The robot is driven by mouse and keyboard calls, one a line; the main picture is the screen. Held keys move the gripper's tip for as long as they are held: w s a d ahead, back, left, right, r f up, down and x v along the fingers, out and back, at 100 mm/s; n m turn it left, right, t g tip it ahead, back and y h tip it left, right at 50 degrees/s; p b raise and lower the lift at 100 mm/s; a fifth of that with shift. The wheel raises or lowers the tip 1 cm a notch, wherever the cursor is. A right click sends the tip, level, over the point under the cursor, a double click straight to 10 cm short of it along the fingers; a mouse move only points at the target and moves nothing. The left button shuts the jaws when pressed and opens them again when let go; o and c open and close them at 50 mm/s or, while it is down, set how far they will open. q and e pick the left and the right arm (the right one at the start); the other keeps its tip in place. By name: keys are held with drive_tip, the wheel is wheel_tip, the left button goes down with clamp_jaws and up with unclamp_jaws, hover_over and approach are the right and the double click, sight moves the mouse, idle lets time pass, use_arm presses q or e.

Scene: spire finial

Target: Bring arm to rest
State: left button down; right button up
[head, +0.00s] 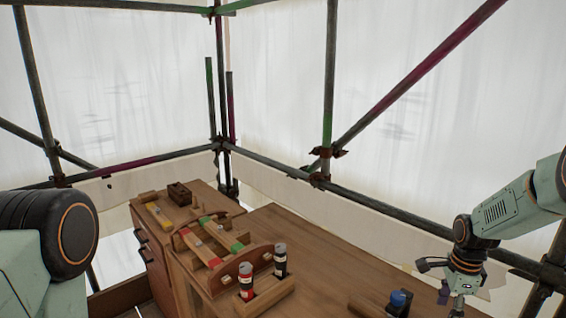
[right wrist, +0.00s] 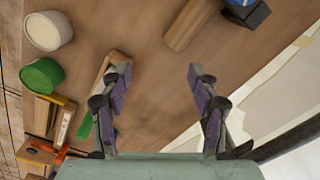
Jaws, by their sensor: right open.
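My right arm (head: 515,212) comes in from the right edge in the head view. Its gripper (head: 450,297) points down by the right side of the wooden bench. In the right wrist view this gripper (right wrist: 158,78) has its two purple-padded fingers spread wide apart, with only bench top visible between them. My left arm (head: 55,240) shows as a large rounded joint at the left foreground; its gripper is out of the frame.
The bench (head: 325,255) carries a wooden tool tray (head: 187,262), a rack (head: 268,298) with red and black bottles, and a blue-capped item (head: 398,299). A white tub (right wrist: 48,30) and green tub (right wrist: 42,76) are left in the wrist view. Scaffold poles (head: 330,80) stand behind.

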drive_tip(key=s+a+f+n, duration=0.4)
drive_tip(key=s+a, duration=0.1)
drive_tip(key=s+a+f+n, duration=0.3)
drive_tip(key=s+a+f, duration=0.1)
drive_tip(key=s+a, duration=0.1)
drive_tip(key=s+a+f+n, duration=0.4)
drive_tip(key=s+a+f, duration=0.1)
drive_tip(key=s, duration=0.2)
drive_tip(key=shift+a+n+y, duration=0.25)
drive_tip(key=shift+n+y, duration=0.05)
drive_tip(key=s+a+r+n, duration=0.1)
drive_tip(key=s+a+n, duration=0.1)
drive_tip(key=s+n, duration=0.5)
drive_tip(key=s+a+r+n, duration=0.1)
drive_tip(key=s+a+n, duration=0.15)
drive_tip(key=s, duration=0.95)
wheel_tip(320, 180, down, 25)
drive_tip(key=b, duration=2.4)
drive_tip(key=shift+w+d+h+b, duration=0.35)
drive_tip(key=shift+d+h, duration=0.05)
